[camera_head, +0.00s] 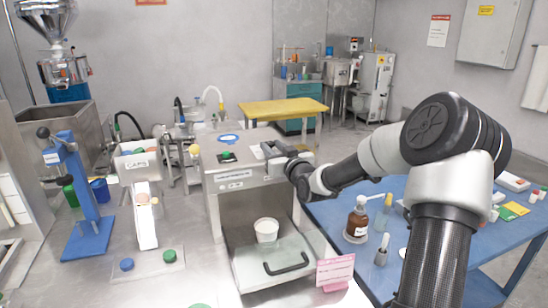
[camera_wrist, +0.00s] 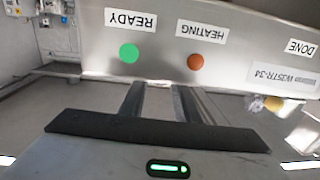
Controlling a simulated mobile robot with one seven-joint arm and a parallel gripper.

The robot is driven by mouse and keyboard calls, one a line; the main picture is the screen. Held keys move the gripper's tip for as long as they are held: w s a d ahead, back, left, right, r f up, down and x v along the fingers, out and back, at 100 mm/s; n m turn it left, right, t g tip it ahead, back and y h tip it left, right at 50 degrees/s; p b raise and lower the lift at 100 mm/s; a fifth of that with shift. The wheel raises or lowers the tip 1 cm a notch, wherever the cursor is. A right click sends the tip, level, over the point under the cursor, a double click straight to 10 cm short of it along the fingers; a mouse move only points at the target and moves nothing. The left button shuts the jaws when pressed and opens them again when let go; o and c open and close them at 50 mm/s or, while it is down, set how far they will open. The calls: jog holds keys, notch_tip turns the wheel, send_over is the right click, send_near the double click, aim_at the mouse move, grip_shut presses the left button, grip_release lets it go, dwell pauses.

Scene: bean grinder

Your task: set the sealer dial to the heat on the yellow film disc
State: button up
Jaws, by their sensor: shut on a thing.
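The sealer (camera_head: 240,185) stands in the middle of the head view, a grey box with a white tub (camera_head: 266,229) in its lower opening. My gripper (camera_head: 272,150) is at the top right of the sealer. In the wrist view my gripper's two fingers (camera_wrist: 157,88) reach an upside-down panel (camera_wrist: 232,62) with READY, HEATING and DONE labels. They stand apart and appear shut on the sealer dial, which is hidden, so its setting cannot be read. A green lamp (camera_wrist: 129,53) sits by READY and an orange lamp (camera_wrist: 195,62) by HEATING. I cannot make out the yellow film disc.
A black handle (camera_head: 287,264) is in front of the tub, near a pink sign (camera_head: 335,271). A blue stand (camera_head: 85,195) is at left. The blue table (camera_head: 330,215) at right holds bottles, including a brown one (camera_head: 357,220).

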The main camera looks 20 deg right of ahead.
jog(key=shift+a+m+h+b, duration=0.2)
jog(key=shift+m+h+b, duration=0.2)
jog(key=shift+h, duration=0.2)
jog(key=o, duration=1)
jog(key=shift+o, duration=0.2)
jog(key=s+p, duration=0.1)
jog(key=s, duration=1.6)
jog(key=shift+s, duration=0.2)
